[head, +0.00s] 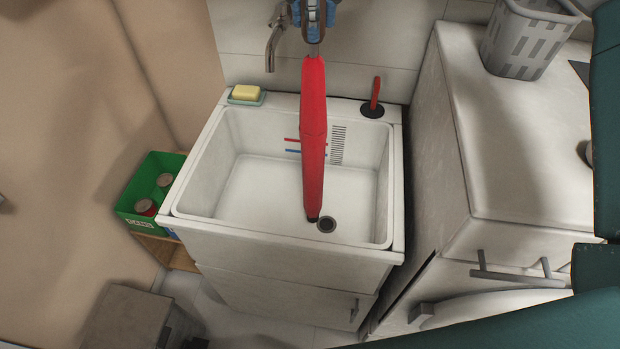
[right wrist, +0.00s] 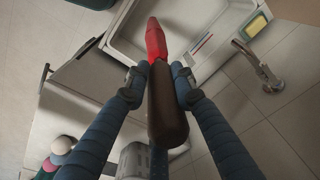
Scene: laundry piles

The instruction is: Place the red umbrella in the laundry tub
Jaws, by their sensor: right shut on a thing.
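The closed red umbrella (head: 313,125) hangs nearly upright, its tip low over the basin of the white laundry tub (head: 285,248), near the drain. Whether the tip touches the basin floor I cannot tell. My right gripper (head: 313,22) is at the top of the head view, shut on the umbrella's handle end. In the right wrist view, the dark handle (right wrist: 167,115) lies between the two fingers of the right gripper (right wrist: 158,85), and the red part (right wrist: 157,40) reaches over the tub (right wrist: 120,42). My left gripper is out of view.
A faucet (head: 274,42) rises behind the tub. A yellow soap (head: 246,92) and a red-handled plunger (head: 375,95) stand on its back rim. A green crate (head: 135,190) with cans is at left. A white counter (head: 500,150) with a grey basket (head: 525,45) is at right.

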